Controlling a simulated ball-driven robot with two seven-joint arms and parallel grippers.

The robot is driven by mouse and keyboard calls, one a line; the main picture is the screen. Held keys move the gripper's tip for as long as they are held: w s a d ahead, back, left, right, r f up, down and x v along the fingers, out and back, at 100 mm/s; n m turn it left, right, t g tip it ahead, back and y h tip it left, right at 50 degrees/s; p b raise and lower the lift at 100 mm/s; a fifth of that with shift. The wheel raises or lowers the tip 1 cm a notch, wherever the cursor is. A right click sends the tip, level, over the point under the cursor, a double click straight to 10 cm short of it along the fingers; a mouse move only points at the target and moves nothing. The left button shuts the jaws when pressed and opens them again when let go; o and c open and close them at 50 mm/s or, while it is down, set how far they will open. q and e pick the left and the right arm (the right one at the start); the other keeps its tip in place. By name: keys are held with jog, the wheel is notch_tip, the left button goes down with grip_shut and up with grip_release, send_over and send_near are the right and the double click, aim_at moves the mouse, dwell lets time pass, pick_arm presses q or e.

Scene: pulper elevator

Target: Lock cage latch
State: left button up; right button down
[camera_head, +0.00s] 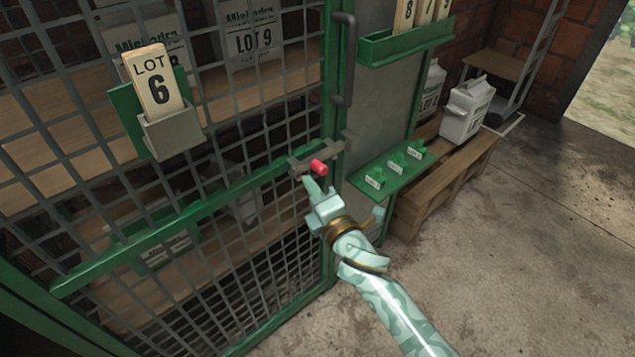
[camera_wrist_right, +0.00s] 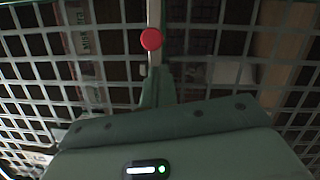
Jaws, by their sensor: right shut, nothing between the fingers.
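In the right wrist view the red knob (camera_wrist_right: 151,39) shows in front of the mesh, beside a pale upright bar (camera_wrist_right: 154,15). My right gripper (camera_head: 312,184) is shut and empty, just below the knob. Its fingers (camera_wrist_right: 156,88) point at the knob in the wrist view; I cannot tell whether they touch it. My left gripper is out of view.
A dark vertical handle (camera_head: 343,62) stands above the latch. A LOT 6 card (camera_head: 154,78) sits in a holder on the mesh. Right of the door are a green tag shelf (camera_head: 377,190) and white containers (camera_head: 466,108) on a wooden pallet (camera_head: 462,172). The concrete floor at right is clear.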

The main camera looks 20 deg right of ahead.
aim_at(322, 161)
jog(key=shift+w+d+r, duration=0.15)
jog(key=shift+w+d, duration=0.05)
jog(key=shift+d, duration=0.4)
jog(key=d, duration=0.1)
jog(key=w+d, duration=0.1)
jog(key=d+p, duration=0.1)
jog(key=d, duration=0.1)
jog(key=shift+w, duration=0.25)
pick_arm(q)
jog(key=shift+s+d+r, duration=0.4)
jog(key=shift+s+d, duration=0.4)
